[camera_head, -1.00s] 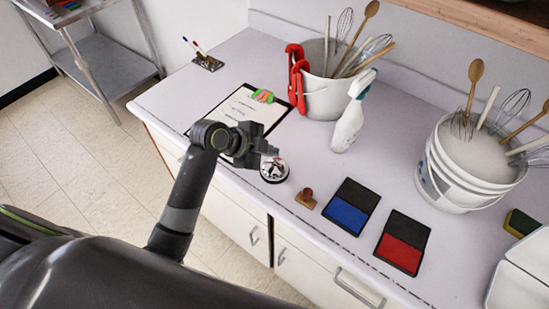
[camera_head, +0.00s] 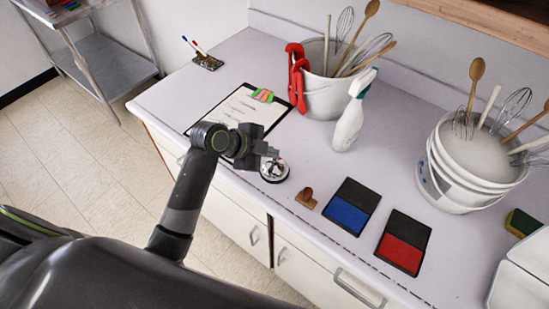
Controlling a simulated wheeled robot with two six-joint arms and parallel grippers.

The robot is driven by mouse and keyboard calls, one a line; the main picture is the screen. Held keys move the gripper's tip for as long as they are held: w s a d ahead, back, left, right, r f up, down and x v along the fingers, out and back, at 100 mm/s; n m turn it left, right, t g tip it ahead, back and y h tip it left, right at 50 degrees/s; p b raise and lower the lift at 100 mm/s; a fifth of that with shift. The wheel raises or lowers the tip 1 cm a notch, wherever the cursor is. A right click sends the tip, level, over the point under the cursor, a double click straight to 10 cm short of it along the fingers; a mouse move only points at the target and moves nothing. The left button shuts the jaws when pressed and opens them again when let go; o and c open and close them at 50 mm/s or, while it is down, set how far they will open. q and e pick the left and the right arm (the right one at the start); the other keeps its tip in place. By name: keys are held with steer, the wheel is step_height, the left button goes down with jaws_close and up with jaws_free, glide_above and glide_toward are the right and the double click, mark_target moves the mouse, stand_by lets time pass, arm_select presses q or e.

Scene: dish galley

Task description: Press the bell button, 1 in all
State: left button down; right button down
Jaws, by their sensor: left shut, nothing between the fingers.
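The bell (camera_head: 274,173) is a small silver dome on a dark base, standing near the front edge of the counter. My left gripper (camera_head: 272,156) is shut and empty. Its fingertips are at the top of the bell and cover part of it. I cannot tell whether they touch the button, which is hidden or too small to make out. My right gripper is not in view.
A clipboard (camera_head: 236,108) lies behind my gripper. A wooden stamp (camera_head: 306,198), a blue ink pad (camera_head: 347,216) and a red ink pad (camera_head: 400,256) lie to the right. A spray bottle (camera_head: 348,125) and utensil buckets (camera_head: 325,98) stand behind.

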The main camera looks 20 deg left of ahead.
arm_select(q)
steer(key=shift+f+b, duration=0.35)
steer(key=shift+f, duration=0.2)
stand_by(0.5)
stand_by(0.4)
steer(key=shift+r+p, duration=0.95)
steer(key=shift+r, duration=0.05)
step_height(320, 180, up, 5)
steer(key=p, duration=0.4)
stand_by(0.5)
